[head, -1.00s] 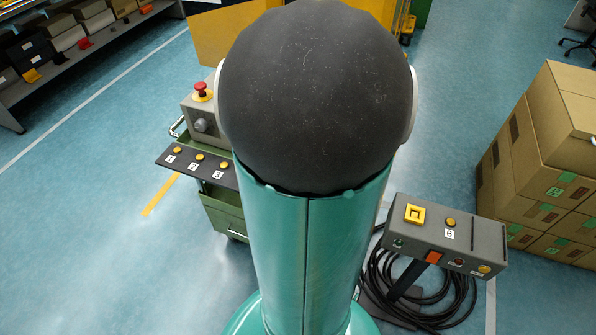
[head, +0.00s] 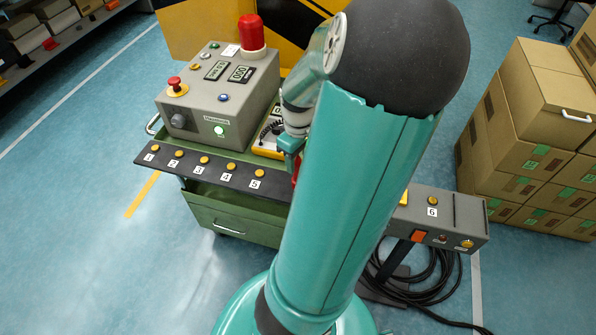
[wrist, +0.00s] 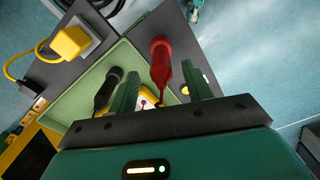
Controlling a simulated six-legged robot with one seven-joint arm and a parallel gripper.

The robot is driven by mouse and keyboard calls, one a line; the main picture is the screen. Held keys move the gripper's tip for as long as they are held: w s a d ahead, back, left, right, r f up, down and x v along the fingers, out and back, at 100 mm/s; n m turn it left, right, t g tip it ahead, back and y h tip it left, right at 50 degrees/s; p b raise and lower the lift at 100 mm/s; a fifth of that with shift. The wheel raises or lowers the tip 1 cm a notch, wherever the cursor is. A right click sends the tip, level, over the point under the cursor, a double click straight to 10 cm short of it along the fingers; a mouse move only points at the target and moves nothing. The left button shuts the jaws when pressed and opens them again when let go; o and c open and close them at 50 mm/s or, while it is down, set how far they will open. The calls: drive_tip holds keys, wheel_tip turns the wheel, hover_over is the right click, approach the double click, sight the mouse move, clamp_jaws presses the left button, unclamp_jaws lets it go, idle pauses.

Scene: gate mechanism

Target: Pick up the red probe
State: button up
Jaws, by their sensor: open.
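The red probe (wrist: 161,62) shows in the wrist view, between the two green fingers of my gripper (wrist: 160,70) as seen in the picture. The fingers are spread, with gaps on both sides of the probe, and do not visibly grip it. The black probe (wrist: 107,91) lies just left of the left finger. In the head view, my arm hides most of the probe area; a small patch of red (head: 296,172) shows beside my arm, too small to identify surely. My gripper is partly hidden there.
A green cart (head: 238,215) carries a grey control box (head: 220,95) with a red beacon (head: 251,33) and a numbered button strip (head: 205,165). A yellow meter (head: 268,140) sits nearby. A grey button box (head: 455,215) and stacked cartons (head: 530,130) stand right.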

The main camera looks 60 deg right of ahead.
drive_tip(key=shift+a+f, duration=0.1)
drive_tip(key=shift+f, duration=1.85)
drive_tip(key=shift+c, duration=0.4)
drive_tip(key=c, duration=1)
drive_tip(key=shift+r, duration=0.1)
